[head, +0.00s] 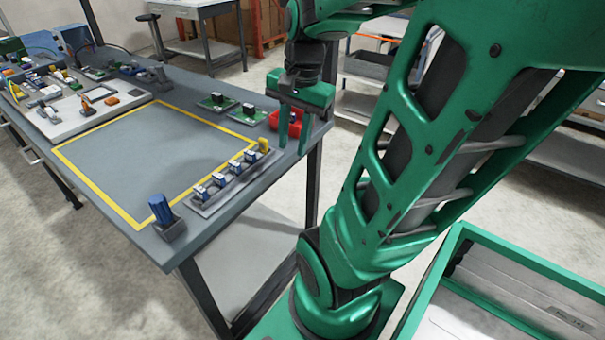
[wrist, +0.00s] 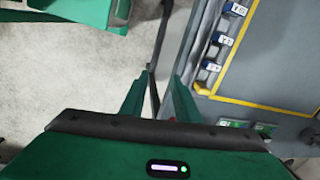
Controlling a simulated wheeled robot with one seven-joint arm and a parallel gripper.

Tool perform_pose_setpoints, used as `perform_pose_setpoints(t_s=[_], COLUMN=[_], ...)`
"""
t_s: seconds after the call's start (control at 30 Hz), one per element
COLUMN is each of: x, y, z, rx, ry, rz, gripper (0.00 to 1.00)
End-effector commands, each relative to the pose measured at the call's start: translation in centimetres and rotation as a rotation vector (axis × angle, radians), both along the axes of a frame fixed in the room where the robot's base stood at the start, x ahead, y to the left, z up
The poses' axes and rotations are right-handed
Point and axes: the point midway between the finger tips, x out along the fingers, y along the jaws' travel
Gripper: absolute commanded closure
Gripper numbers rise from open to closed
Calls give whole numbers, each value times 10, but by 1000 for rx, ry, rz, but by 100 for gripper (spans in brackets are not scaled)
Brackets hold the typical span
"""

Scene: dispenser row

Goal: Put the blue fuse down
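No blue fuse is in the gripper. Several small blue-and-white pieces, possibly fuses, stand in a grey dispenser row (head: 205,208) along the table's right edge; some show in the wrist view (wrist: 223,40). A larger blue piece (head: 160,208) stands in a grey holder at the near corner. Which one is the blue fuse, I cannot tell.
A yellow-taped area (head: 130,165) on the grey table is empty. A white tray (head: 62,118) with parts is at left. A green-framed cart (head: 520,265) stands at lower right.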

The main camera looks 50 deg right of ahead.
Motion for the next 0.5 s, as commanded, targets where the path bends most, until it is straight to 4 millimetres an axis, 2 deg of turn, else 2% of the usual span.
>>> perform_pose_setpoints(t_s=[0.1, 0.3, 0.5], x=[-24, -59, -75], y=[20, 39, 47], z=[-10, -25, -32], rx=[-31, -60, -68], ry=[32, 79, 100], rz=[262, 631, 799], gripper=[71, 71, 71])
